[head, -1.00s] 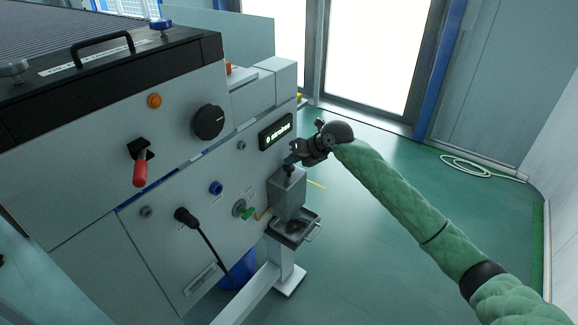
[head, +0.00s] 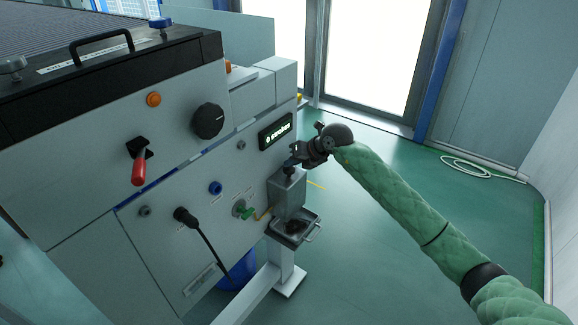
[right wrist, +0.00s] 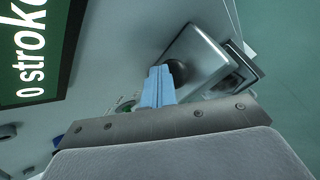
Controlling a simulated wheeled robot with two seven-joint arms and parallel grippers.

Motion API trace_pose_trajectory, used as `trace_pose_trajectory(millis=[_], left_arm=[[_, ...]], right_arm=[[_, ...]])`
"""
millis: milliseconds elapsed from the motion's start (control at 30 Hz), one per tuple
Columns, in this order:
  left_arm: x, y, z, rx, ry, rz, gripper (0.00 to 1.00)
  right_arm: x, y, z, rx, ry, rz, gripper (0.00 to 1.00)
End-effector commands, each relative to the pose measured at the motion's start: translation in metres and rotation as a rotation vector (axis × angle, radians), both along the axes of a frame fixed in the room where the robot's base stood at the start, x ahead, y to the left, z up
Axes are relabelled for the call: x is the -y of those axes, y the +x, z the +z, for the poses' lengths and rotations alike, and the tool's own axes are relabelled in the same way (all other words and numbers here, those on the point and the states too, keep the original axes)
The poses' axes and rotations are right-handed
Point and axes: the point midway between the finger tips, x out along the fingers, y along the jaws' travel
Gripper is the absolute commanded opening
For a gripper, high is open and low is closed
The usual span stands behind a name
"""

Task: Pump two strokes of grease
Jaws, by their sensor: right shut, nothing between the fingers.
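The grease pump is a grey box (head: 287,196) on the right end of the panel machine, with a dark round knob (head: 289,170) on top. The knob also shows in the right wrist view (right wrist: 177,68). A small display (head: 276,132) above it reads "0 strokes"; it shows large in the right wrist view (right wrist: 38,50). My right gripper (head: 290,163) is shut and empty, its blue fingertips (right wrist: 158,86) just above or at the knob; I cannot tell whether they touch it. My left gripper is not in view.
The green floor (head: 400,265) to the right is clear except for a coiled hose (head: 480,169).

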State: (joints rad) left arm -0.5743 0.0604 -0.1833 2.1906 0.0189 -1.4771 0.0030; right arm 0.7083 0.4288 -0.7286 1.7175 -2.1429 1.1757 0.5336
Motion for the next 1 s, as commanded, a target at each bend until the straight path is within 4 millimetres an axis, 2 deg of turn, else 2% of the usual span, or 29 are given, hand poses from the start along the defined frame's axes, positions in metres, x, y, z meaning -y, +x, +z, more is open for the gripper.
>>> trace_pose_trajectory(millis=[1000], left_arm=[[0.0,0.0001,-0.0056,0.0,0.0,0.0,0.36]], right_arm=[[-0.0001,-0.0004,-0.01,-0.002,-0.001,0.001,0.0]])
